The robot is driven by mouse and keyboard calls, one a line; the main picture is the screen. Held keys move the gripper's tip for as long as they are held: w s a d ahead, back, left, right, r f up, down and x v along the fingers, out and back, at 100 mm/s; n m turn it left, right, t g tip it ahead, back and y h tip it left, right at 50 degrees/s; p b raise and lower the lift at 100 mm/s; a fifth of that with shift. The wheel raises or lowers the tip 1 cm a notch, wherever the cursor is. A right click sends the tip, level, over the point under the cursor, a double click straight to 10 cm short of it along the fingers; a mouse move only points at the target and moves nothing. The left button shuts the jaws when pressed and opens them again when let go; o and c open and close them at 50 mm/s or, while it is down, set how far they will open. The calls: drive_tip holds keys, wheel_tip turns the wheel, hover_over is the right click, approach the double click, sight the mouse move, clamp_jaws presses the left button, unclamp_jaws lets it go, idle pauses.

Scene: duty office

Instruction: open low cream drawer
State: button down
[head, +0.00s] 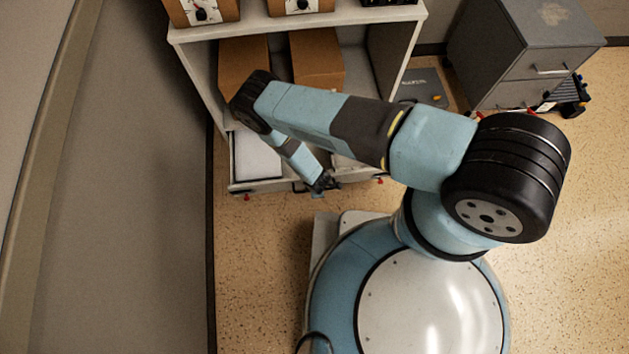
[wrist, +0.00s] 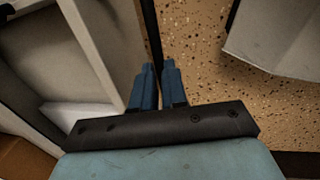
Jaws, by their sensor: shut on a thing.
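The low cream drawer (head: 258,186) is at the bottom of the cream shelf unit in the head view. It stands partly out, and its pale inside shows left of my arm. My arm hides its middle. My gripper (head: 325,184) is low at the drawer's front. In the wrist view my gripper's blue fingers (wrist: 158,88) are close together around a thin dark bar (wrist: 150,35), which looks like the drawer's handle. The pale drawer front (wrist: 103,35) lies just left of the fingers. The exact contact is hard to see.
Brown boxes (head: 316,58) stand on the shelf above the drawer. A grey cabinet (head: 512,60) is at the back right. A wall (head: 140,180) runs close along the left. Speckled floor (head: 590,200) is free at the right.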

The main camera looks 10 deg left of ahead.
drive_tip(key=shift+s+d, duration=0.1)
drive_tip(key=shift+s, duration=0.1)
drive_tip(key=c, duration=1.2)
unclamp_jaws()
drive_tip(key=shift+o, duration=0.2)
wheel_tip(320, 180, up, 14)
drive_tip(key=s, duration=0.2)
drive_tip(key=shift+s+d+f, duration=0.2)
drive_tip(key=shift+d+f, duration=0.05)
drive_tip(key=shift+d, duration=0.05)
